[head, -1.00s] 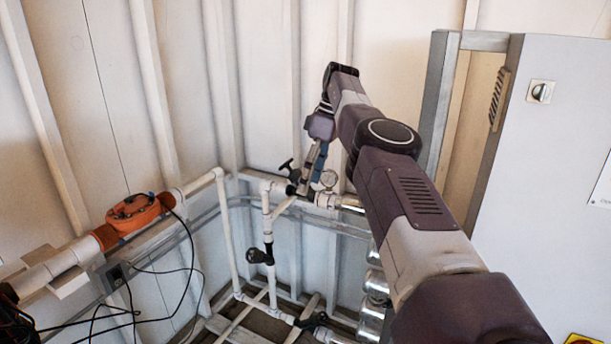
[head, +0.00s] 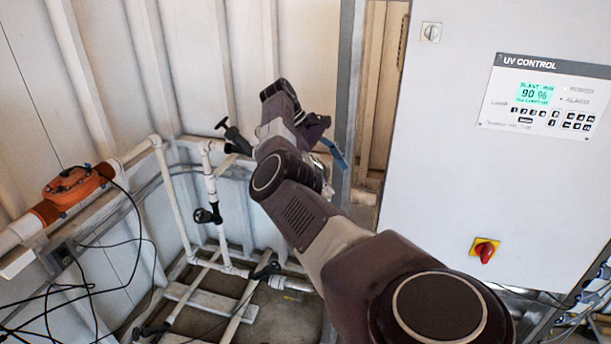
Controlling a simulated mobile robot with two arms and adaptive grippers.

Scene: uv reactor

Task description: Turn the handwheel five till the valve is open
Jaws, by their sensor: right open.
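Several black handwheels sit on the white pipework, and I see no number that tells which is five. One handwheel (head: 222,125) is at the top by the wall. Another handwheel (head: 207,215) is on the upright pipe below it. A third black handle (head: 267,270) is on the low pipe. My right gripper (head: 335,152) is open, right of the top handwheel and apart from it. Its blue finger part shows against the cabinet's edge; the rest is partly hidden by my right arm. My left gripper is out of view.
A large grey UV control cabinet (head: 440,160) stands close on the right, with a red knob (head: 486,250) on its front. An orange pipe unit (head: 75,188) is at the left, with loose black cables (head: 85,290) below it.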

